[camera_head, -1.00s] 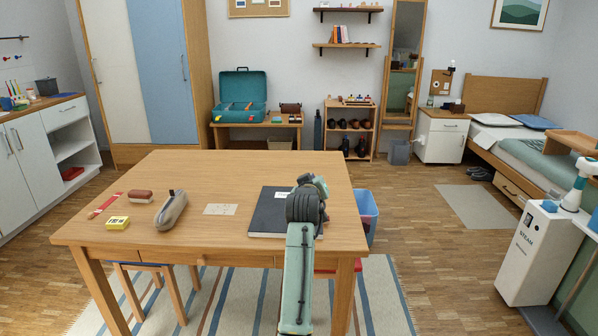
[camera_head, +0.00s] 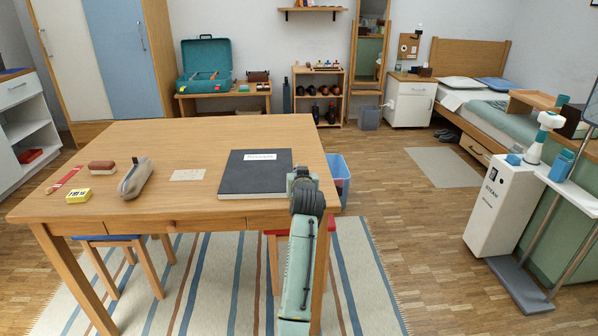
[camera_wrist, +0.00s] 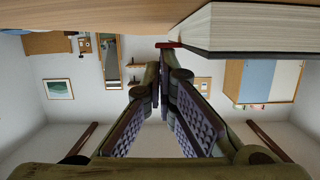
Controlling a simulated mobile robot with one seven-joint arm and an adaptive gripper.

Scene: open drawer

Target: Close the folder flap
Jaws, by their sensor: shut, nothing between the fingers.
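The dark folder (camera_head: 240,182) lies on the front right of the wooden table, with a white label near its far edge. Its cover looks flat in the head view. In the wrist view, which looks upside down, its pale page-like edge (camera_wrist: 255,28) shows at the upper right, with a thin dark cover along it. My gripper (camera_head: 300,174) is beside the folder's right edge, by the table's right side. In the wrist view my gripper (camera_wrist: 160,72) is shut and empty, its tips close to the folder's side. Whether they touch it I cannot tell.
A blue bin (camera_head: 340,175) stands by the table's right side.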

